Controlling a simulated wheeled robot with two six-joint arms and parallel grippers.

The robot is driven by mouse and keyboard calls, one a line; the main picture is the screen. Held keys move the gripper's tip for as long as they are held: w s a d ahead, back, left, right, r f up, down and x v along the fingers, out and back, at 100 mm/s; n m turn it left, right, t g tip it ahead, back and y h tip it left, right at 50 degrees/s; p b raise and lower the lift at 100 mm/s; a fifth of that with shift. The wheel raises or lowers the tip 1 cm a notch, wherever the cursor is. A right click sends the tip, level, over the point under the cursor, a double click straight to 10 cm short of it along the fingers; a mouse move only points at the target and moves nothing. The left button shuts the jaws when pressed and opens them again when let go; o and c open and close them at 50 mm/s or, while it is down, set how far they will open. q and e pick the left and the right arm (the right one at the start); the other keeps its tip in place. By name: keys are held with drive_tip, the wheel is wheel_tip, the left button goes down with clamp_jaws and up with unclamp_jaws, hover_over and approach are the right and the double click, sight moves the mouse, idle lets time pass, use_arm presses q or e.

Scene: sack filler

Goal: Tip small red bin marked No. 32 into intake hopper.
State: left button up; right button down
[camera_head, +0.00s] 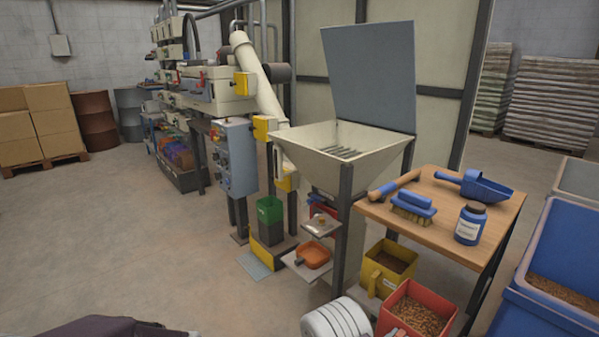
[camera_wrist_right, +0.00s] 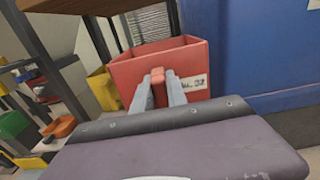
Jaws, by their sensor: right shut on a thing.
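The small red bin (camera_head: 385,318) is at the bottom of the head view, filled with brown pellets. In the right wrist view the red bin (camera_wrist_right: 130,72) carries a white label reading No. 32. My right gripper (camera_wrist_right: 168,84) is shut on a red tab at the bin's near side. The bin looks upright; I cannot tell whether its base touches the floor. The intake hopper (camera_head: 318,160) is a cream funnel with a dark grate inside and a raised grey lid (camera_head: 370,70). It stands beyond the bin. My left gripper is not in view.
A wooden table (camera_head: 455,222) beside the hopper holds a brush (camera_head: 412,212), a blue scoop (camera_head: 480,187) and a jar (camera_head: 470,224). A yellow bin (camera_head: 376,284) stands right behind the red bin. A blue container (camera_head: 560,262) is at right. The left floor is clear.

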drive_tip(key=s+a+f, duration=0.3)
drive_tip(key=s+a, duration=0.3)
wheel_tip(320, 180, up, 32)
drive_tip(key=p, duration=3.2)
drive_tip(key=shift+s+m+g+h, duration=0.3)
drive_tip(key=shift+s+m+h, duration=0.1)
drive_tip(key=shift+s, duration=0.05)
drive_tip(key=shift+f, duration=0.15)
